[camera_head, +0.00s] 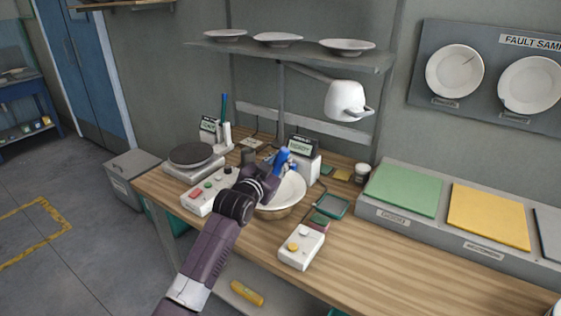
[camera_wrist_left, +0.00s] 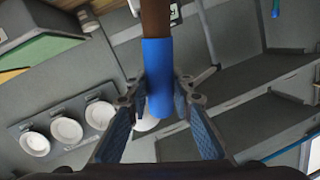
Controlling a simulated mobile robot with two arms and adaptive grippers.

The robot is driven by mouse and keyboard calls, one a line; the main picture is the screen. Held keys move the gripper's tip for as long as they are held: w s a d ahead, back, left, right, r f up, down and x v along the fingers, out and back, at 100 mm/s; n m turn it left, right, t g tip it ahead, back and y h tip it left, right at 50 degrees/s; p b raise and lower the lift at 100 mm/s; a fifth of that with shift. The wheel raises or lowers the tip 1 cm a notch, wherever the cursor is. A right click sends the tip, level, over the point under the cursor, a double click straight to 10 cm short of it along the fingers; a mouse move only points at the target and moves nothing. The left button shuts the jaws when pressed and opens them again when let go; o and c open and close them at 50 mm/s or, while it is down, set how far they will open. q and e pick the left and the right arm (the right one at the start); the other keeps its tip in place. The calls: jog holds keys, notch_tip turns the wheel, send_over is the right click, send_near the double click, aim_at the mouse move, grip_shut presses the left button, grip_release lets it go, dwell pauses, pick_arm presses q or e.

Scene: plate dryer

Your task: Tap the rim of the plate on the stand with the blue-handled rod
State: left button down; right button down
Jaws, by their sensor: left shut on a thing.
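My left gripper (camera_head: 274,171) reaches over the workbench and is shut on the blue-handled rod (camera_head: 284,155). In the left wrist view the blue handle (camera_wrist_left: 158,62) sits between the two fingers of the gripper (camera_wrist_left: 160,100), and a brown shaft (camera_wrist_left: 155,18) runs on from it to the top edge. The white plate (camera_head: 293,192) lies on a round tan stand (camera_head: 279,213) just below and right of the gripper. The arm and gripper hide the plate's left part. I cannot tell whether the rod touches its rim. My right gripper does not show.
A white lamp (camera_head: 346,100) hangs above and right. Two white button boxes (camera_head: 206,194) (camera_head: 301,247) flank the plate, and a display unit (camera_head: 303,160) stands behind it. Green and yellow pads (camera_head: 403,190) (camera_head: 488,217) lie at the right. The bench's front right is clear.

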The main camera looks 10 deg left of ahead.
pick_arm(q)
jog(key=shift+f, duration=0.1)
jog(key=shift+f+b, duration=0.3)
jog(key=shift+f, duration=0.15)
dwell(0.9)
jog(key=shift+r, duration=0.1)
jog(key=shift+r+p, duration=0.6)
jog(key=shift+p, duration=0.05)
notch_tip(320, 180, up, 6)
jog(key=p, duration=0.5)
jog(key=shift+f, duration=0.25)
